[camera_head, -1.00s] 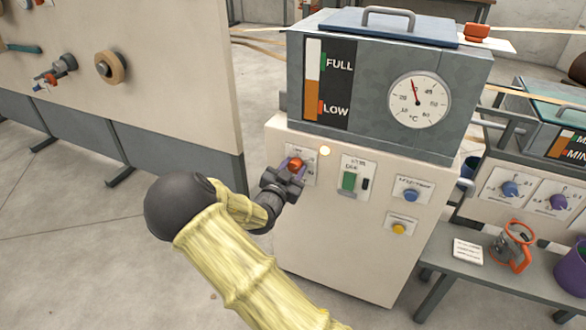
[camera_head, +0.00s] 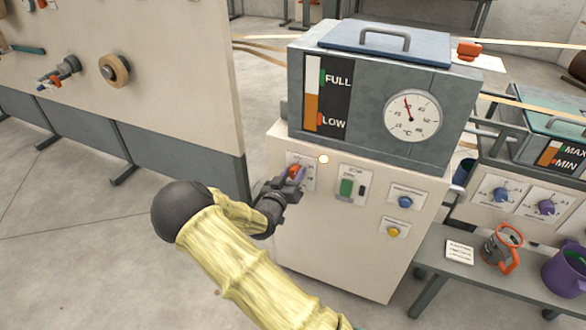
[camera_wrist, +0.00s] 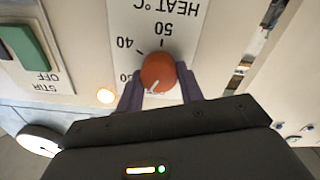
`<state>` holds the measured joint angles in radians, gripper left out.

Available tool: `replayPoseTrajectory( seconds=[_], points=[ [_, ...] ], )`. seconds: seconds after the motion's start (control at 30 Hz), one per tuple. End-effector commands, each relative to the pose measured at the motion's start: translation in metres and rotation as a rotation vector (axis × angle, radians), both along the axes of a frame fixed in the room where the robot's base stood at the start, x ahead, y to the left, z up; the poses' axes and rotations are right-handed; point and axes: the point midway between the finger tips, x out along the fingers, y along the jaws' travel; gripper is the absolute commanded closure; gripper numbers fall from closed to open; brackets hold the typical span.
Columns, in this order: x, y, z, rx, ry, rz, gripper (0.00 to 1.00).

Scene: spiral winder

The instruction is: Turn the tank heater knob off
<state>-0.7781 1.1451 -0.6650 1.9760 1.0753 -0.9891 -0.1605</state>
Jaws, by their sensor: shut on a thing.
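The heater knob (camera_wrist: 158,72) is a round orange-red dial with a pale pointer line, on a white plate marked "HEAT °C" with 40 and 50 readable. In the wrist view its pointer lies toward the lower left of the dial. My gripper (camera_wrist: 160,88) is shut on the knob, with one purple finger on each side of it. In the head view the knob (camera_head: 294,171) is partly hidden by my gripper (camera_head: 293,178). The tank (camera_head: 375,100) stands on the cabinet above, with a level strip and a round temperature gauge (camera_head: 412,116).
A lit round lamp (camera_head: 323,159) is close to the knob. A green STIR switch (camera_head: 346,187), a blue knob (camera_head: 405,202) and a yellow knob (camera_head: 393,231) are to the right. A side table (camera_head: 500,278) holds an orange-handled cup and a purple bucket.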

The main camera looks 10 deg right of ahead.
Motion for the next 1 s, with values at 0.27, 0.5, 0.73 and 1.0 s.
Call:
replayPoseTrajectory(
  seconds=[0.27,0.5,0.73,1.0],
  points=[
    [0.0004,0.0028,0.0005,-0.198,0.148,0.004,0.86],
    [0.0006,0.0034,-0.0013,-0.315,0.232,0.004,0.86],
    [0.0007,0.0037,-0.0025,-0.362,0.267,0.004,0.86],
    [0.0002,0.0036,-0.0034,-0.371,0.274,0.004,0.86]
  ],
)
